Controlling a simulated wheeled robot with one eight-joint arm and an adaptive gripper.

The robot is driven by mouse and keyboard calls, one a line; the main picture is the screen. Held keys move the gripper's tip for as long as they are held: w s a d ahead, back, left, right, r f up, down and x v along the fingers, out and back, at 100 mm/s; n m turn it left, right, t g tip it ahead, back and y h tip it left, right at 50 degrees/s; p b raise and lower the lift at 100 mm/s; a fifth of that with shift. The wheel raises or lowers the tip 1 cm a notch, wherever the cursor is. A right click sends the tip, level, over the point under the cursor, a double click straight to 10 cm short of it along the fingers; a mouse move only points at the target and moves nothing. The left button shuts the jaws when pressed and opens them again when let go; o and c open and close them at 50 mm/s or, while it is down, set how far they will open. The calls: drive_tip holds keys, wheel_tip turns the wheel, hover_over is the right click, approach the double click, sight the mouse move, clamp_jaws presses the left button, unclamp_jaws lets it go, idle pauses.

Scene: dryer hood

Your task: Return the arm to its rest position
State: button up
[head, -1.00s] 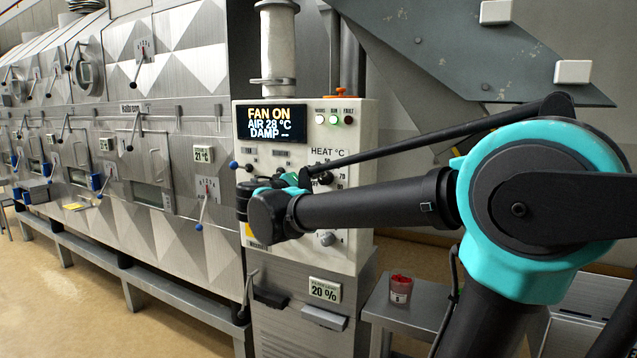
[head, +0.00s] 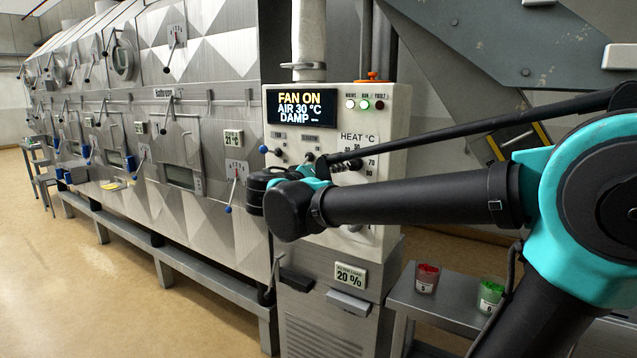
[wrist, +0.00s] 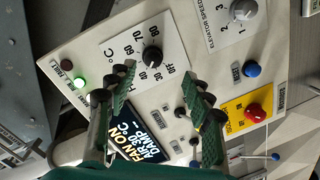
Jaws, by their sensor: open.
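My arm (head: 420,199) reaches from the right in the head view, bent and extended to the control panel (head: 390,110). My gripper is largely hidden there behind the wrist. In the wrist view my gripper (wrist: 157,85) is open, its two green-padded fingers apart with nothing between them. The fingers point at the panel face, near the heat knob (wrist: 152,54), which sits just beyond and between the tips. I see no clear contact with the knob; the exact gap is hard to tell.
The display (head: 296,108) reads FAN ON, AIR 30 °C. A red emergency button (wrist: 256,113) is right of the fingers in the wrist view. A steel side table (head: 440,312) holds a red cup (head: 427,279) and green cup (head: 490,295). Open floor (head: 100,290) lies at left.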

drive_tip(key=s+d+f+g+y, duration=0.1)
drive_tip(key=s+d+f+g, duration=0.1)
drive_tip(key=d+f, duration=0.35)
drive_tip(key=s+d+f+m+g+y, duration=0.1)
drive_tip(key=s+d+f+g, duration=0.15)
drive_tip(key=f, duration=0.65)
drive_tip(key=s+d+f+g+y, duration=0.1)
drive_tip(key=s+d+f+g, duration=0.2)
drive_tip(key=f, duration=0.5)
drive_tip(key=s+f+m+g+y, duration=0.1)
drive_tip(key=s+f+m+y, duration=0.1)
drive_tip(key=s+f+y, duration=0.5)
drive_tip(key=s+f, duration=0.6)
drive_tip(key=f, duration=0.3)
drive_tip(key=shift+a+f, duration=0.25)
drive_tip(key=shift+f, duration=0.1)
